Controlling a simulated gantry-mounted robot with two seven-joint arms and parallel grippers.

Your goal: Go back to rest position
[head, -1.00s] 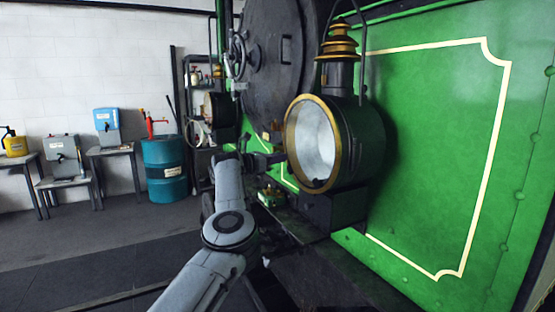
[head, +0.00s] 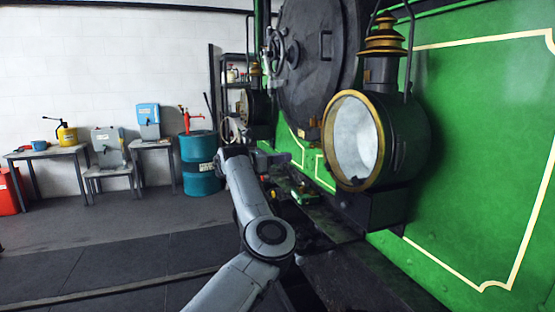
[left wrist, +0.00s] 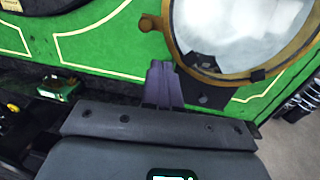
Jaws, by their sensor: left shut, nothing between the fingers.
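My left arm reaches up from the bottom of the head view, and my left gripper (head: 276,160) is at its far end, to the left of the big brass-rimmed lamp (head: 355,140) on the green steam tram. In the left wrist view the two dark fingers (left wrist: 162,78) are together and empty. They are in front of the green panel, just left of the lamp's brass rim (left wrist: 232,76) in that picture. A visible gap separates the gripper from the lamp in the head view. My right gripper is in neither view.
The tram's green front (head: 470,150) fills the right side. A small green and brass fitting (head: 302,194) sits on the dark ledge below the gripper. A blue drum (head: 200,165) and tables with cans stand by the white wall.

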